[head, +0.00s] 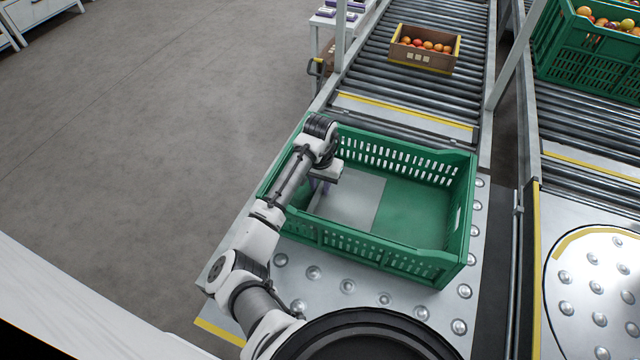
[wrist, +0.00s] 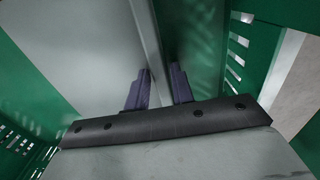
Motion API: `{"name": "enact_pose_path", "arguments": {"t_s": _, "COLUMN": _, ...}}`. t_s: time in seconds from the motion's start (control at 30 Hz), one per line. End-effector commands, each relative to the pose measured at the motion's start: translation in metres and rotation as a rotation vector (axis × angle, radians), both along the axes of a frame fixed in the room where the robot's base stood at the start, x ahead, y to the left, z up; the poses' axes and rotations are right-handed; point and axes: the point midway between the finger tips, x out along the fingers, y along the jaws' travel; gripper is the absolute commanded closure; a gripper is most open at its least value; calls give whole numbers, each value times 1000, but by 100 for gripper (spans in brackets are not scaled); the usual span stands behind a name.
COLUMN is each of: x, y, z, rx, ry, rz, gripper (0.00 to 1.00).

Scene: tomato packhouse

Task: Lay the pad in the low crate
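The low crate (head: 455,215) is green with slotted walls. The pad (head: 352,200) is a flat light-grey sheet inside it, covering the left part of the floor; the right part shows bare green. In the wrist view the pad (wrist: 70,50) fills the left side, its edge running down between my two fingers. My gripper (head: 322,186) reaches down inside the crate at the pad's left edge. In the wrist view my gripper (wrist: 161,88) has its dark purple fingers close together, shut on that edge. Whether the pad rests fully flat on the floor is hard to tell.
The crate stands on a metal ball-transfer table (head: 330,287). Behind it a roller conveyor (head: 400,95) carries a cardboard box (head: 423,57) of tomatoes. A taller green crate (head: 590,60) of tomatoes stands at the upper right. Open grey floor (head: 150,130) lies to the left.

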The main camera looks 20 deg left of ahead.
Motion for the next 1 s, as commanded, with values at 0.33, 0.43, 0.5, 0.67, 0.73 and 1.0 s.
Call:
{"name": "enact_pose_path", "arguments": {"t_s": 0.33, "x": 0, "y": 0, "z": 1, "rx": 0, "ry": 0, "rz": 0, "gripper": 63}}
{"name": "enact_pose_path", "arguments": {"t_s": 0.43, "x": 0, "y": 0, "z": 5, "rx": 1, "ry": -1, "rz": 0, "gripper": 63}}
{"name": "enact_pose_path", "arguments": {"t_s": 0.5, "x": 1, "y": 0, "z": 12, "rx": 0, "ry": -3, "rz": -1, "gripper": 63}}
{"name": "enact_pose_path", "arguments": {"t_s": 0.67, "x": 1, "y": -1, "z": 42, "rx": 0, "ry": -4, "rz": -2, "gripper": 63}}
{"name": "enact_pose_path", "arguments": {"t_s": 0.73, "x": 1, "y": 0, "z": 58, "rx": 1, "ry": -4, "rz": -2, "gripper": 63}}
{"name": "enact_pose_path", "arguments": {"t_s": 1.0, "x": 1, "y": 1, "z": 112, "rx": 3, "ry": -2, "rz": 0, "gripper": 63}}
